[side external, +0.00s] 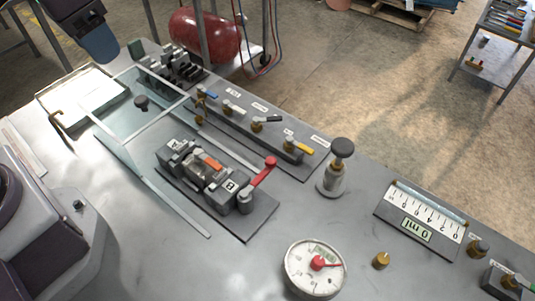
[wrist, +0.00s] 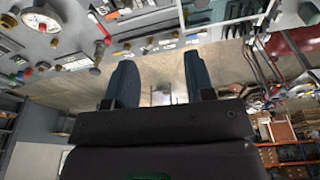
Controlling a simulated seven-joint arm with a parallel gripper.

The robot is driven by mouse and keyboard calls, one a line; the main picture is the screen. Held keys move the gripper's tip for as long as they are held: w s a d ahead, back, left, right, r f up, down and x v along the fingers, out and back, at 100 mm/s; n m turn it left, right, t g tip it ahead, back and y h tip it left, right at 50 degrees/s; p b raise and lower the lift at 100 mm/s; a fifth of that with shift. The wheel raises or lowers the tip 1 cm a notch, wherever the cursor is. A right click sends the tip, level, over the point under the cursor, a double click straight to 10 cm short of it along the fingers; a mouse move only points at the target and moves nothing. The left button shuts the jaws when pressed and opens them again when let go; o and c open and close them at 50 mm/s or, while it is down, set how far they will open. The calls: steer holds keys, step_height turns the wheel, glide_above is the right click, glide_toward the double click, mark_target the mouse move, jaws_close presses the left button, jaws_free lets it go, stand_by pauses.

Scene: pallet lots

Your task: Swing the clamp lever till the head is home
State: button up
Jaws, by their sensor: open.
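The clamp fixture (side external: 207,176) sits on a dark plate on the grey bench, with an orange piece in its middle and blocks with white labels. Its lever (side external: 263,172) has a red knob and points up and to the right from the block at the fixture's near right end. Whether the clamp head touches the orange piece is too small to tell. The red lever also shows at upper left in the wrist view (wrist: 101,29). My gripper (wrist: 160,59) is open and empty, its two blue fingers apart. In the side view it is at upper left, well away from the lever.
A transparent panel (side external: 128,113) stands between my gripper's side and the fixture. Behind the fixture is a row of coloured valves (side external: 257,125). A black-knobbed post (side external: 332,180) and a round dial gauge (side external: 314,269) stand to the right and in front.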

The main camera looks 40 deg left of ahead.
mark_target(269, 158)
steer(key=w+d+f+g+h, duration=0.3)
steer(key=w+d+f+h, duration=0.1)
steer(key=w+d+f, duration=0.9)
steer(key=shift+m, duration=0.3)
steer(key=x, duration=0.4)
steer(key=d+x, duration=0.1)
steer(key=x, duration=0.3)
steer(key=d+x, duration=0.1)
steer(key=x, duration=0.3)
steer(key=shift+w+a+r, duration=0.1)
steer(key=shift+w+r, duration=0.3)
steer(key=shift+w, duration=0.05)
jaws_close()
